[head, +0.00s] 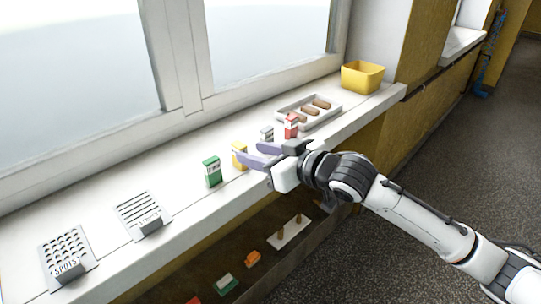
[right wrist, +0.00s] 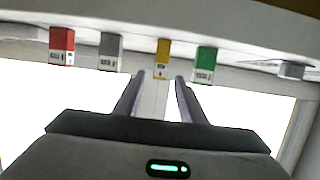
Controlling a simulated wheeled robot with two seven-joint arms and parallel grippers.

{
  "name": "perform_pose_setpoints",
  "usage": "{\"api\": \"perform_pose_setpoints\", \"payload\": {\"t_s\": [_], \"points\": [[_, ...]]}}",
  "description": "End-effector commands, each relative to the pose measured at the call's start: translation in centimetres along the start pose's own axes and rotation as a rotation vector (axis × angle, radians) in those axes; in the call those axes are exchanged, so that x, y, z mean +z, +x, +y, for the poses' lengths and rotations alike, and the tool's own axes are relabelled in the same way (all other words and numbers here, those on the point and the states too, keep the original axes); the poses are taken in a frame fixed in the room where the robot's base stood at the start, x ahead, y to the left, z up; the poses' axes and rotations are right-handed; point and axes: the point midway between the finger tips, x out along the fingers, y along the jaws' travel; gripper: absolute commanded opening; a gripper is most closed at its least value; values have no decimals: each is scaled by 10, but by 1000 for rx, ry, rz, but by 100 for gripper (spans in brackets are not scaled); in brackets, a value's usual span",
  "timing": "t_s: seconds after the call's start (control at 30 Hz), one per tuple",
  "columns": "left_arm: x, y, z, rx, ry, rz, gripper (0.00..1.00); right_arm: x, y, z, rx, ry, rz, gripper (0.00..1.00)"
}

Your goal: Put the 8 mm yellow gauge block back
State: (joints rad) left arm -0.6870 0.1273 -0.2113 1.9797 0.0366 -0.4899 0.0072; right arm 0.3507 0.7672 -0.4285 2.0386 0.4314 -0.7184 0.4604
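The yellow gauge block (head: 240,149) stands upright on the white window sill (head: 190,205), between the green block (head: 212,172) and the grey block (head: 267,133). Its label is too small to read. My right gripper (head: 248,150) is open and empty, its fingers pointing at the yellow block; one finger partly covers it in the head view. In the right wrist view, the yellow block (right wrist: 162,52) shows just beyond and between the two fingertips (right wrist: 160,76). I cannot tell whether they touch. My left gripper is not in view.
A red block (head: 291,124) stands right of the grey one. A tray with brown bars (head: 284,110) and a yellow bin (head: 363,77) stand farther right. Two grey plates, one slotted (head: 138,212) and one with holes (head: 62,250), lie left. Below the sill, a shelf holds several small items (head: 253,258).

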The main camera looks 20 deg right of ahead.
Motion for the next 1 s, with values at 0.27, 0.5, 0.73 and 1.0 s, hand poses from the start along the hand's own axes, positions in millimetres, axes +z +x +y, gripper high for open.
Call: {"api": "perform_pose_setpoints", "payload": {"t_s": [0.27,0.5,0.73,1.0], "points": [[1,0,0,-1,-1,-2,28,1,-46,1,1,1,-2,37],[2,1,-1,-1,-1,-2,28,58,-45,-15,-9,39,-52,37],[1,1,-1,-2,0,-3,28,240,-64,-73,19,115,-240,37],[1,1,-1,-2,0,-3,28,378,-132,-139,63,132,-447,37]]}}
